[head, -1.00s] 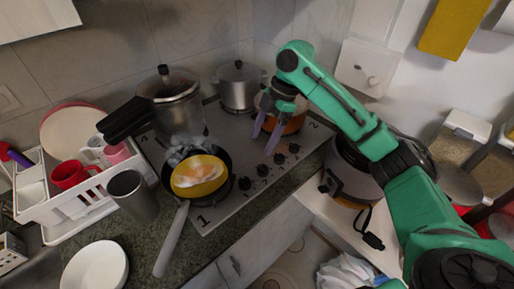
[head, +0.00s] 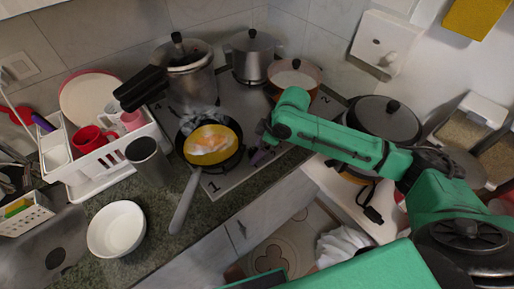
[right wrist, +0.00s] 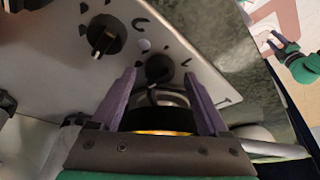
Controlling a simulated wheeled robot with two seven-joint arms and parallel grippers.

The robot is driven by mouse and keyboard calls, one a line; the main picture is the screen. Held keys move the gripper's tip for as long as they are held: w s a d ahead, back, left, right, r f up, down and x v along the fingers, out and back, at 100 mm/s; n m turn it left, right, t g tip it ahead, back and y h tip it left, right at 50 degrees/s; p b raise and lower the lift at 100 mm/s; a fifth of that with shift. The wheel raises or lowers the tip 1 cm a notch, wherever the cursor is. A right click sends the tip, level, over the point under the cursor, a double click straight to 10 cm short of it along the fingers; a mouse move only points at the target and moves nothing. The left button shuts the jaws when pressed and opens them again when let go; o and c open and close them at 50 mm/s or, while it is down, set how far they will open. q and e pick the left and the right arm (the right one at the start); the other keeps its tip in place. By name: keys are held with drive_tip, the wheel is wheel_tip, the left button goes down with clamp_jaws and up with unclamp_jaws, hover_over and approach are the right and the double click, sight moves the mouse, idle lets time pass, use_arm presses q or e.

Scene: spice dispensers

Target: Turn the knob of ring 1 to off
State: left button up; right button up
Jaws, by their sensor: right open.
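The cooktop (head: 232,103) carries a frying pan (head: 185,154) with yellow and white food on its front ring, beside the printed 1 (head: 213,187). My right gripper (head: 259,146) is open over the front edge of the cooktop, right of the pan, and hides the knobs there. In the right wrist view, the black knob (right wrist: 158,70) nearest the 1 mark sits between my two purple fingertips (right wrist: 158,78), with gaps on both sides. A second black knob (right wrist: 104,36) is farther left.
A pressure cooker (head: 190,80), a metal pot (head: 252,55) and an orange pot (head: 293,75) stand on the cooktop. The pan's handle (head: 184,203) sticks out over the counter. A cup (head: 149,160), a bowl (head: 117,229) and a dish rack (head: 95,170) are left.

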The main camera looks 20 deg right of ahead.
drive_tip(key=shift+w+a+f, duration=0.15)
drive_tip(key=shift+f, duration=0.25)
drive_tip(key=c, duration=1.2)
drive_tip(key=shift+r+n+p, duration=0.45)
drive_tip(key=shift+n+p, duration=0.05)
drive_tip(key=shift+p, duration=0.75)
clamp_jaws()
drive_tip(key=shift+f+g, duration=0.1)
drive_tip(key=shift+g, duration=0.2)
drive_tip(key=shift+f+n, duration=0.2)
drive_tip(key=shift+n, duration=0.2)
drive_tip(key=shift+f, duration=0.1)
drive_tip(key=o, duration=1.2)
unclamp_jaws()
